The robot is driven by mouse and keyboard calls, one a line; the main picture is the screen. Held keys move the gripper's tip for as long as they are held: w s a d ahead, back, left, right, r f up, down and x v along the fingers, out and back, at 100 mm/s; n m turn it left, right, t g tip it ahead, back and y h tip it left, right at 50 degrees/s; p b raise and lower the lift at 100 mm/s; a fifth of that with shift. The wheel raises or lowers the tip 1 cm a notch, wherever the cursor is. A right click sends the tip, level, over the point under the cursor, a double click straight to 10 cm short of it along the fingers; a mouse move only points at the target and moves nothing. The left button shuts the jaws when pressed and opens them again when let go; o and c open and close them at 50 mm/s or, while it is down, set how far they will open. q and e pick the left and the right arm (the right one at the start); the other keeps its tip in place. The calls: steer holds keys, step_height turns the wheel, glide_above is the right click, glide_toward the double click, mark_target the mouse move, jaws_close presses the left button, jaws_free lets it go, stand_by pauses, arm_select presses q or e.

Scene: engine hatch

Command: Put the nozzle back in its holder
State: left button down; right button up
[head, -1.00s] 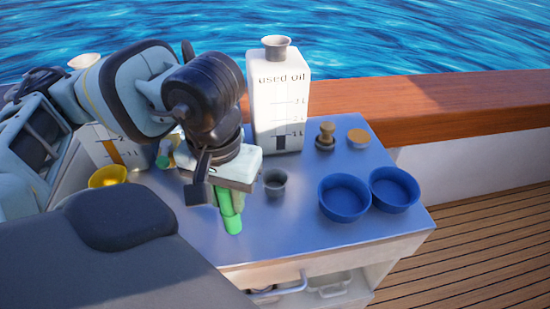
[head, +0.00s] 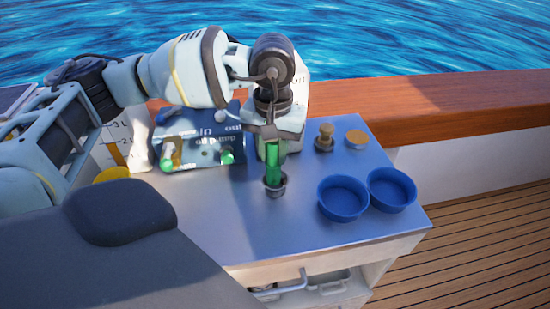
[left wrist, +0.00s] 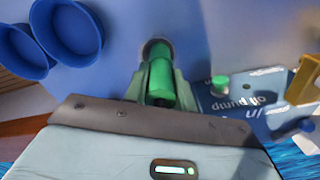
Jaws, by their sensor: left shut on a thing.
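The green nozzle (head: 273,160) is upright in my left gripper (head: 272,140), which is shut on its upper part. The nozzle's lower end lines up with the mouth of the small grey round holder (head: 275,188) on the metal bench top. I cannot tell how far the end is inside the holder. In the left wrist view the nozzle (left wrist: 161,82) stands between the fingers (left wrist: 157,95) and hides part of the holder (left wrist: 154,47). My right gripper is not in view.
Two blue bowls (head: 343,197) (head: 392,189) stand right of the holder. A wooden-handled stopper (head: 325,137) and an orange-brown disc (head: 358,139) are behind them. A blue oil pump panel (head: 203,135) is at the back left. The front bench top (head: 225,220) is clear.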

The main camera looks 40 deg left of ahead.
mark_target(275, 161)
arm_select(q)
steer(key=shift+w, duration=0.2)
steer(key=shift+w+f, duration=0.2)
steer(key=shift+f, duration=1.6)
steer(key=shift+f, duration=0.1)
steer(key=shift+f, duration=0.15)
steer(key=c, duration=1.1)
jaws_free()
steer(key=shift+c, duration=0.2)
steer(key=shift+r, duration=0.2)
step_height(275, 161, up, 12)
steer(key=shift+r, duration=0.1)
